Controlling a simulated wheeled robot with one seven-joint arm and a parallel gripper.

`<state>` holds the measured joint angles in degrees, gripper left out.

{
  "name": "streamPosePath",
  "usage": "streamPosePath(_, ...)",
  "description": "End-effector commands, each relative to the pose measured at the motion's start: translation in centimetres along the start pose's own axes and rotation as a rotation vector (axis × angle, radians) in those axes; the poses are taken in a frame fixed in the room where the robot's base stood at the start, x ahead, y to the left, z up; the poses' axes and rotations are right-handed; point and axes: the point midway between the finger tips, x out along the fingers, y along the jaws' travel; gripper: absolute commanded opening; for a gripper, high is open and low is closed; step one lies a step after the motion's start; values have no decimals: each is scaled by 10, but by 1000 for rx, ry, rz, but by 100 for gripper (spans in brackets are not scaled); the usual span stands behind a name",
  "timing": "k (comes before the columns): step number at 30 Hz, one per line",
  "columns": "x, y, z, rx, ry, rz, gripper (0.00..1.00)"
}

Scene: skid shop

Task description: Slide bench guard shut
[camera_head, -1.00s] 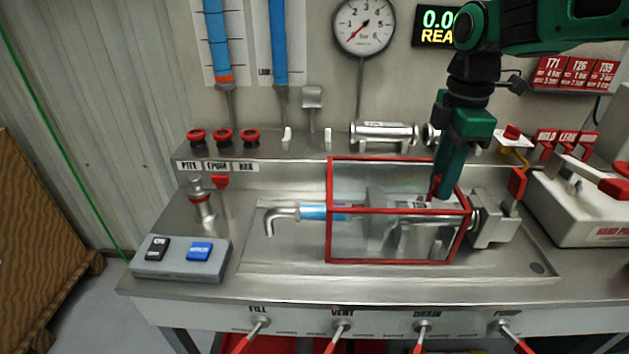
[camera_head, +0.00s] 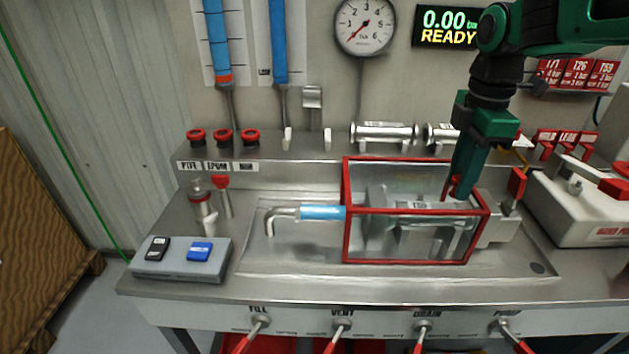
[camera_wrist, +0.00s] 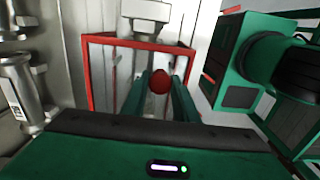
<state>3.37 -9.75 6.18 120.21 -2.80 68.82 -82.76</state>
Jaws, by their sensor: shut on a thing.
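The bench guard (camera_head: 345,222) is a clear box with a red frame on the steel bench. It stands over a grey clamp fixture, and the blue-banded pipe (camera_head: 322,212) sticks out of its left side. My gripper (camera_head: 458,190) points down at the guard's right end and is shut on a red part there, seemingly the guard's handle. In the wrist view the guard's red frame (camera_wrist: 90,75) surrounds the fingers, and a round red knob (camera_wrist: 159,81) sits between the fingertips (camera_wrist: 159,90).
A grey valve block (camera_head: 502,230) with a red lever stands right of the guard. A white hand pump (camera_head: 580,215) is farther right. Metal cylinders (camera_head: 385,133) lie on the shelf behind.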

Motion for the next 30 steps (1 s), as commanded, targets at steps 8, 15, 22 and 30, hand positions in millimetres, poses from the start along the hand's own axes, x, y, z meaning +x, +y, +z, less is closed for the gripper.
streamPosePath(8, -2, 3, 16, 3, 1, 11, 14)
streamPosePath(15, -2, 3, 30, 4, 0, 11, 14)
streamPosePath(22, -2, 3, 33, 2, 0, 11, 14)
streamPosePath(30, -2, 3, 36, 2, 0, 11, 14)
